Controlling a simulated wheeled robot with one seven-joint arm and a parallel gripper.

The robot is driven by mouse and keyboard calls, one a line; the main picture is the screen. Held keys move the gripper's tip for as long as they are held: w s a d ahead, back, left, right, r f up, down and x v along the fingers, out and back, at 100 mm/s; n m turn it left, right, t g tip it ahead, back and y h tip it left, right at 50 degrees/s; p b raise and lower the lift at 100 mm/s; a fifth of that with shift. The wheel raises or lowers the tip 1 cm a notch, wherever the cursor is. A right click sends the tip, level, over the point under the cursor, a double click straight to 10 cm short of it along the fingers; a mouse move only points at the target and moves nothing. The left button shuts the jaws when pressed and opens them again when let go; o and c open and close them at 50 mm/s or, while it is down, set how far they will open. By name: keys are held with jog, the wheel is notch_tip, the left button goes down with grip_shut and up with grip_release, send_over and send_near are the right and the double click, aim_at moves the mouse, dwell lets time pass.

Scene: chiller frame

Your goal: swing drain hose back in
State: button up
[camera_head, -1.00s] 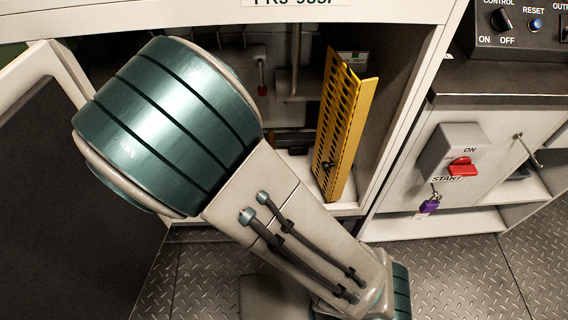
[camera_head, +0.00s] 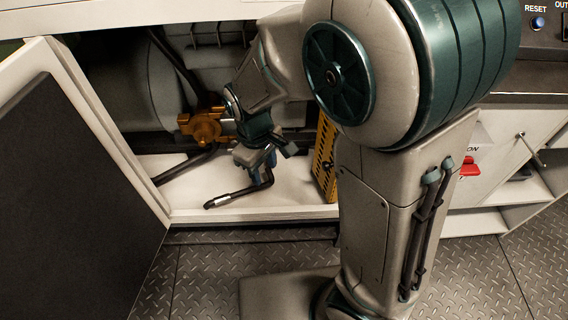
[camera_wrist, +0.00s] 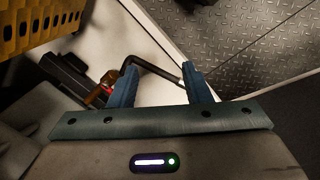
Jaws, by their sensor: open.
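The drain hose (camera_head: 231,196) is a thin black bent tube with a pale metal tip. It lies low over the white cabinet floor, its tip near the front lip. My gripper (camera_head: 263,172) is inside the cabinet at the hose's right end, blue fingers pointing down. In the wrist view, the hose (camera_wrist: 152,67) bends and runs across between the tips of my open gripper (camera_wrist: 159,70). I cannot tell whether either finger touches it. The hose's far end is hidden behind my gripper in the head view.
A brass valve (camera_head: 203,127) is at the back of the cabinet. A yellow perforated panel (camera_head: 323,160) stands close to the right of my gripper. The open door (camera_head: 70,190) is at the left. Diamond-plate floor (camera_head: 200,275) lies in front.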

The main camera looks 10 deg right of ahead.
jog(key=shift+s+d+r+m+y, duration=0.1)
jog(key=shift+s+d+r+m, duration=0.15)
jog(key=shift+d+r+m, duration=0.35)
jog(key=shift+s+d+r+m+y, duration=0.15)
jog(key=shift+s+d+m, duration=0.15)
jog(key=shift+d, duration=0.6)
jog(key=shift+s+d+r+m+y, duration=0.1)
jog(key=shift+s+d+r+m, duration=0.25)
jog(key=shift+d, duration=0.4)
jog(key=shift+w, duration=0.15)
